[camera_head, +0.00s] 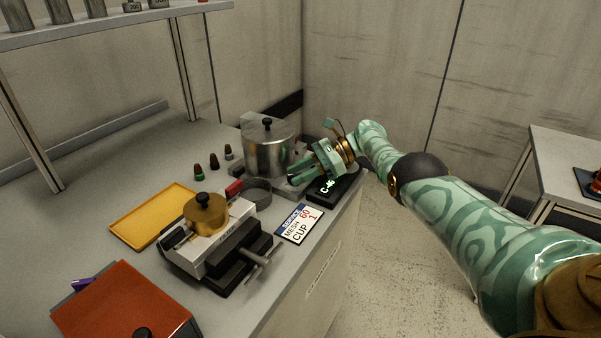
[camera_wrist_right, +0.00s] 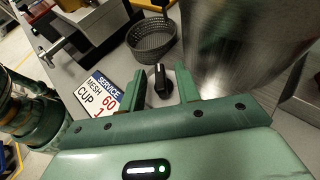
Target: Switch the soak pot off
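The soak pot (camera_head: 268,148) is a silver metal pot with a lid and black lid knob, standing at the far right of the bench. A black control knob (camera_wrist_right: 161,80) on a round grey plate shows beside the pot wall (camera_wrist_right: 225,50) in the right wrist view. My right gripper (camera_head: 300,167) is open beside the pot. In the wrist view its two green fingers (camera_wrist_right: 160,86) stand on either side of the control knob, with gaps visible. Whether they reach down to the knob's height is unclear. My left gripper is in neither view.
A mesh basket (camera_head: 257,192), a vise-like fixture with a brass pot (camera_head: 205,213) and a "MESH 60 CUP 1" card (camera_head: 299,224) stand near the pot. A yellow tray (camera_head: 145,218) lies left. A black block (camera_head: 332,187) is under my right gripper.

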